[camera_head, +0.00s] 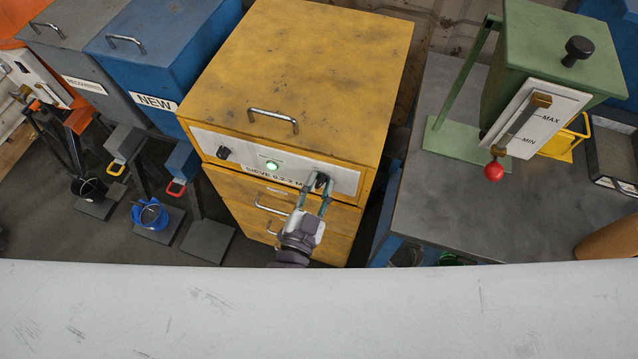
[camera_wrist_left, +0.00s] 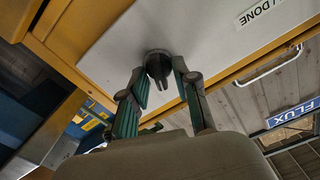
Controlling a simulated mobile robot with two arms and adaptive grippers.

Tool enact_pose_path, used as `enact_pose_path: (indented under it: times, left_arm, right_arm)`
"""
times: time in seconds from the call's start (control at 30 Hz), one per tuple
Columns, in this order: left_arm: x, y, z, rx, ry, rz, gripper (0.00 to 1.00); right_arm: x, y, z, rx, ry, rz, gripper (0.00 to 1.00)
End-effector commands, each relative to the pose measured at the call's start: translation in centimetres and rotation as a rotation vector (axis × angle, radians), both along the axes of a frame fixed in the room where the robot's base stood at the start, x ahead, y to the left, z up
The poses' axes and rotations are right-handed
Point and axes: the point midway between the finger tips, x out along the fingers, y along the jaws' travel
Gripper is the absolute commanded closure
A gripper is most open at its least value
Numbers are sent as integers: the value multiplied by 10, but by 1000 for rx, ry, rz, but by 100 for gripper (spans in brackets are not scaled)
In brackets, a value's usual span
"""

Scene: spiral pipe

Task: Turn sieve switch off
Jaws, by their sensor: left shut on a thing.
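The yellow sieve cabinet (camera_head: 300,70) stands in the middle of the head view. Its white front panel (camera_head: 345,180) carries a "SIEVE" label, a lit green lamp (camera_head: 272,165) and a black knob (camera_head: 223,152) on the left. My left gripper (camera_head: 319,186) is at the right end of the panel, its fingers on either side of a dark switch knob that they mostly hide there. The left wrist view shows this knob (camera_wrist_left: 158,66) between the fingertips of my left gripper (camera_wrist_left: 160,84), which is shut on it. My right gripper is not in view.
Metal handles (camera_head: 273,118) stick up from the cabinet top and drawers. A blue "NEW" bin (camera_head: 150,60) and a grey bin (camera_head: 75,50) stand left. A grey table (camera_head: 480,215) with a green dispenser (camera_head: 545,60) and red-knobbed lever (camera_head: 494,171) stands right.

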Motion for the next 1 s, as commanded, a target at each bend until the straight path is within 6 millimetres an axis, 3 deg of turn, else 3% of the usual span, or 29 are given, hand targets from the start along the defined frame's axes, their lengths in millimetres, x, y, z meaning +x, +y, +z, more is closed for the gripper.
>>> enact_pose_path:
  times: [0.6, 1.0]
  left_arm:
    - [1, 3, 1, -534, 174, -1, 100]
    - [1, 4, 0, -784, 254, -1, 100]
  right_arm:
    - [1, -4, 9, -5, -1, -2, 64]
    - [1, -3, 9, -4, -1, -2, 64]
